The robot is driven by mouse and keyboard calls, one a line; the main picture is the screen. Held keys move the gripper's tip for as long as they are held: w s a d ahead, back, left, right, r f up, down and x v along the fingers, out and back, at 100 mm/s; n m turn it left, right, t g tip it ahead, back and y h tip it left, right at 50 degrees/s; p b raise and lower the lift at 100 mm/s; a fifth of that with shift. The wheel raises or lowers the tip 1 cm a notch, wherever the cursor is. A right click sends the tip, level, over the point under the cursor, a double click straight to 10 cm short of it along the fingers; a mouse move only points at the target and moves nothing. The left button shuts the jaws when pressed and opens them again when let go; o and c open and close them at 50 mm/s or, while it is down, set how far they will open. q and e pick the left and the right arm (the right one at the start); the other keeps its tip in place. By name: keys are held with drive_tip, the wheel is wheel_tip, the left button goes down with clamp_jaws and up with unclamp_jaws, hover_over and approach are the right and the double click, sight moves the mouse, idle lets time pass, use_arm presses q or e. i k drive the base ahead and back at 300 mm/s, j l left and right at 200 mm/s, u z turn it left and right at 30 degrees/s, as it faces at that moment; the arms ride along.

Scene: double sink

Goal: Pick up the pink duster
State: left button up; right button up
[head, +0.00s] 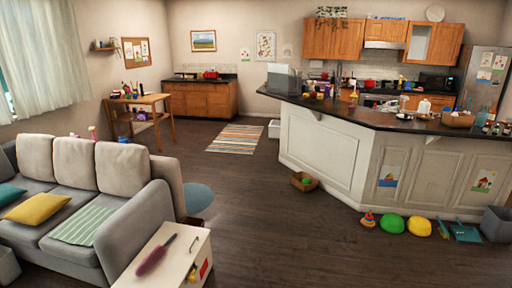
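The pink duster (153,262) lies on top of the white side cabinet (196,236) at the bottom of the head view, left of centre. Its thick pink part is toward the lower left and its thin dark handle points to the upper right. The duster appears unheld, and nothing covers it. Neither of my grippers is in view.
A grey sofa (119,209) with cushions stands left of the cabinet. Open wooden floor (285,240) lies to the right. A ring-stack toy (369,219), green ball (391,224) and yellow ball (419,226) rest by the kitchen counter (330,150).

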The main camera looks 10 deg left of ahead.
sight(158, 252)
drive_tip(key=i, duration=1.35)
drive_tip(key=i+u, duration=0.5)
drive_tip(key=i+l+u, duration=0.25)
drive_tip(key=u, duration=0.2)
drive_tip(key=i+u, duration=0.25)
drive_tip(key=u, duration=0.2)
drive_tip(key=i+l+u, duration=0.1)
drive_tip(key=i+u, duration=0.15)
drive_tip(key=u, duration=0.25)
drive_tip(key=i+l+u, duration=0.2)
drive_tip(key=u, duration=0.25)
drive_tip(key=i+l+u, duration=0.2)
drive_tip(key=u, duration=0.25)
drive_tip(key=i+l+u, duration=0.1)
drive_tip(key=l+u, duration=0.35)
drive_tip(key=j, duration=0.15)
